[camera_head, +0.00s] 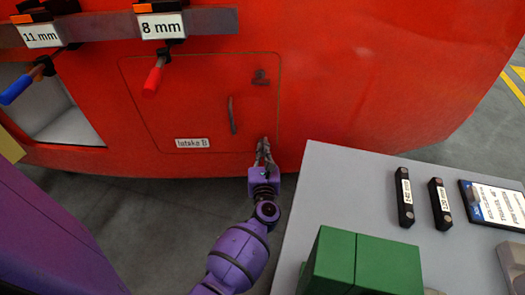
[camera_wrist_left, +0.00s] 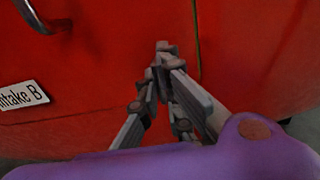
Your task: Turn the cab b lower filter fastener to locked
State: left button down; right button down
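The hatch (camera_head: 190,110) labelled "Intake B" is on the red nosecone, outlined by a thin seam, with a vertical handle. A dark fastener (camera_head: 261,77) sits at its upper right. My left gripper (camera_head: 264,143) is at the hatch's lower right corner, pointing at the red surface. In the left wrist view its fingers (camera_wrist_left: 160,65) come together at the tips, left of the vertical hatch seam. The lower fastener is not clearly seen; the fingers cover that spot, and I cannot tell whether it is between them. My right gripper is not in view.
A grey table (camera_head: 335,185) stands close to the right of my left arm, with a green block (camera_head: 360,262), two black labelled bars (camera_head: 404,198) and a dark sign on it. Clamps with red (camera_head: 153,80) and blue (camera_head: 20,88) handles hang from a rail above left.

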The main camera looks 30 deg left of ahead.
pick_arm(q)
jog(key=shift+m, duration=0.4)
jog(key=m+p, duration=0.1)
jog(key=m, duration=0.2)
jog(key=shift+r+m, duration=0.1)
jog(key=shift+m, duration=0.3)
jog(key=m+p, duration=0.1)
jog(key=m, duration=0.4)
jog(key=shift+a+r+p, duration=0.1)
jog(key=shift+p, duration=0.25)
jog(key=m+p, duration=0.1)
jog(key=m, duration=0.3)
jog(key=shift+m, duration=0.4)
jog(key=shift+m+p, duration=0.7)
jog(key=shift+m, duration=1)
jog(key=c, duration=1.9)
grip_release()
jog(key=shift+c, duration=0.2)
